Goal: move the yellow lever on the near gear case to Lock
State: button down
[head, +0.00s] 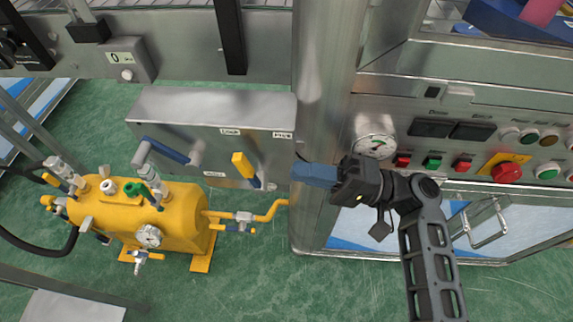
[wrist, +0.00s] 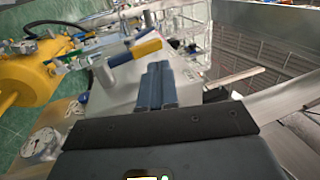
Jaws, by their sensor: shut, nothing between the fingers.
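The near gear case (head: 215,112) is a grey metal box left of the round steel post. Its yellow lever (head: 243,165) has a yellow grip at the upper left and a blue end at the lower right. In the wrist view the yellow lever (wrist: 146,48) lies just beyond my fingertips. Small label plates sit on the case's front, too small to read for sure. My gripper (head: 296,172) has blue fingers pressed together, empty, pointing left in front of the post. It is to the right of the lever with a small visible gap. It also shows in the wrist view (wrist: 156,68).
A blue handle (head: 166,150) sits on the same case, left of the lever. A yellow tank (head: 160,225) with gauge and pipes stands below left. The steel post (head: 318,110) is behind my gripper. A button panel with a red emergency button (head: 506,172) is at right.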

jog(key=n+g+h+p, duration=0.1)
jog(key=h+p, duration=0.5)
jog(key=p, duration=0.1)
send_near(249, 164)
jog(key=s+r, duration=0.2)
jog(key=w+d+r+m+h+p, duration=0.1)
jog(key=d+r+h+p, duration=0.3)
jog(key=r+h+p, duration=0.1)
jog(key=shift+t, duration=0.3)
jog(key=x, duration=0.7)
jog(key=p+x, duration=0.1)
jog(key=x, duration=0.3)
jog(key=shift+w+a+r, duration=0.1)
jog(key=shift+a+r, duration=0.1)
jog(key=shift+a, duration=0.4)
jog(key=shift+a+f, duration=0.2)
jog(key=shift+a, duration=0.45)
jog(key=shift+w, duration=0.1)
